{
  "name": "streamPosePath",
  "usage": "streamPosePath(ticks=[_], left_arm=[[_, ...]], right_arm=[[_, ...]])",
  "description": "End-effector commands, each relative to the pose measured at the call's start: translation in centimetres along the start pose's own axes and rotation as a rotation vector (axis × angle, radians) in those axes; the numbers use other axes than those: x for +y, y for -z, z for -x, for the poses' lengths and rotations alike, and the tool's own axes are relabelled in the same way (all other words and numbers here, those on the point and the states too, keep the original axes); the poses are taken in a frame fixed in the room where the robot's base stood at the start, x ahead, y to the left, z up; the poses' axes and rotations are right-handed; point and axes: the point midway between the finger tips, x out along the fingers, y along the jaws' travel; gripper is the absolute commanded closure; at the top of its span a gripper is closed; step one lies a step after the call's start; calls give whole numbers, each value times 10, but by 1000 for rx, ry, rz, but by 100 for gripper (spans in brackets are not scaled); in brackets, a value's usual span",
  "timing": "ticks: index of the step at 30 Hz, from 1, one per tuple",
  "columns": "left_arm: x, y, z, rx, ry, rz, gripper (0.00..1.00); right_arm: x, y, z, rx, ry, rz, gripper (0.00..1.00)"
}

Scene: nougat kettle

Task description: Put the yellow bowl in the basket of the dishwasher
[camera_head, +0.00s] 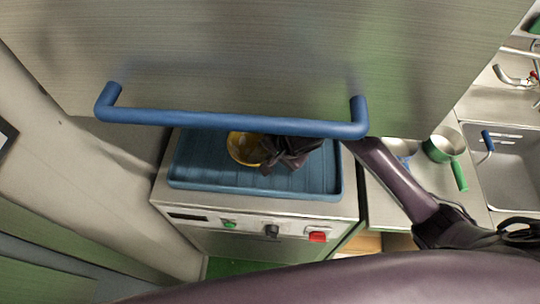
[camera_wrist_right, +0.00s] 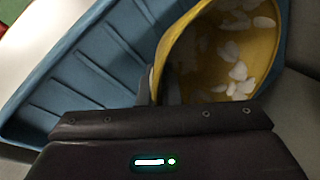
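The yellow bowl (camera_head: 242,148) is over the blue dishwasher basket (camera_head: 202,165) in the head view, inside the basket's outline. In the right wrist view the bowl (camera_wrist_right: 262,45) has white scraps in it, with part of the basket (camera_wrist_right: 85,65) to its left. My right gripper (camera_head: 268,152) reaches in from the right. Its fingers (camera_wrist_right: 157,88) sit close together on both sides of the bowl's rim, shut on it. Whether the bowl touches the basket floor cannot be told. My left gripper is not in view.
The raised dishwasher hood has a blue handle bar (camera_head: 235,122) crossing above the basket. The control panel (camera_head: 265,230) is below the basket. A pot with a green handle (camera_head: 440,150) stands on the right counter, beside the sink (camera_head: 505,175).

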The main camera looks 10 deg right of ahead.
Motion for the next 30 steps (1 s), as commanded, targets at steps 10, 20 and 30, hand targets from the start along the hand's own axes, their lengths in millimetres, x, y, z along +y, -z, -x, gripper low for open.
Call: streamPosePath(ticks=[10, 20, 30], left_arm=[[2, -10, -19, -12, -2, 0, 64], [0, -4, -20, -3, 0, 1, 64], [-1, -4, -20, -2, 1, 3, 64]], right_arm=[[19, -1, -40, 0, -1, 2, 100], [22, -2, -48, 0, 3, 3, 100], [23, -2, -50, 0, 2, 3, 74]])
